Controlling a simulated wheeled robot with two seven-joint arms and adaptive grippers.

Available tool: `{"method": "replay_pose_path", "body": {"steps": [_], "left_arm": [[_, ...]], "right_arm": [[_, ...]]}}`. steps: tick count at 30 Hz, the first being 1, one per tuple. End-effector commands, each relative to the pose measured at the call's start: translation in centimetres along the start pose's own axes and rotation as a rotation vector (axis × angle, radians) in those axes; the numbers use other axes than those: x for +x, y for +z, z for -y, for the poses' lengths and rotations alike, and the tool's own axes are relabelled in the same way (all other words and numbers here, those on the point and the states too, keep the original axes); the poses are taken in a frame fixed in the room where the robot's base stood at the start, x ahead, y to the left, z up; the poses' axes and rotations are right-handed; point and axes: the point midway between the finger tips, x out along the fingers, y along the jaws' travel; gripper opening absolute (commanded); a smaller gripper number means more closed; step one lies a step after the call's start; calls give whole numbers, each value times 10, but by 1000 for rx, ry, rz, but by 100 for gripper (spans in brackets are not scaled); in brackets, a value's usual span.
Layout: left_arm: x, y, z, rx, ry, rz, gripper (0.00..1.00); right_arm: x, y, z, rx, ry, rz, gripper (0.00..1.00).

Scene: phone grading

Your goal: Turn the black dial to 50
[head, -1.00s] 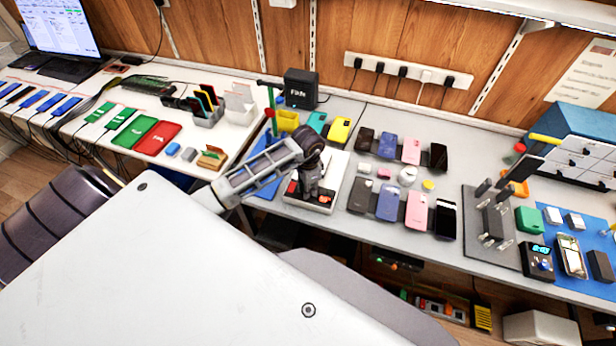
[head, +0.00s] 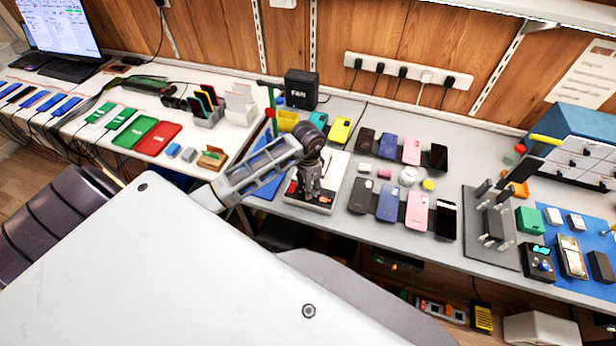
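My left gripper (head: 306,192) points down over a white box-shaped unit (head: 325,205) with a dark top and red parts, near the front edge of the bench. The fingers are small and dark against the unit, so I cannot tell whether they are open or shut, or touching it. I cannot make out a black dial; the gripper and wrist cover part of the unit's top. My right gripper is not in view.
Rows of phones (head: 388,200) lie right of the white unit. A black box (head: 301,90), a yellow bin (head: 288,120) and a thin green post stand behind it. A dark stand (head: 492,222) is further right. Bare grey bench lies between phones and stand.

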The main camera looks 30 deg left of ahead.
Motion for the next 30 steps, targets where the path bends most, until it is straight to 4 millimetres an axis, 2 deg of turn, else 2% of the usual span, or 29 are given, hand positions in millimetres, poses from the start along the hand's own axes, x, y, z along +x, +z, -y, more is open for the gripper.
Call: {"method": "replay_pose_path", "body": {"steps": [15, 21, 30], "left_arm": [[-54, 0, 2, -2, -1, -2, 46], [-62, 0, 2, -2, -1, -1, 46], [-62, 1, 2, -2, -2, 0, 46]], "right_arm": [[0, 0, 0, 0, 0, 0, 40], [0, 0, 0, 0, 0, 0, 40], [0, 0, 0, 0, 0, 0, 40]]}}
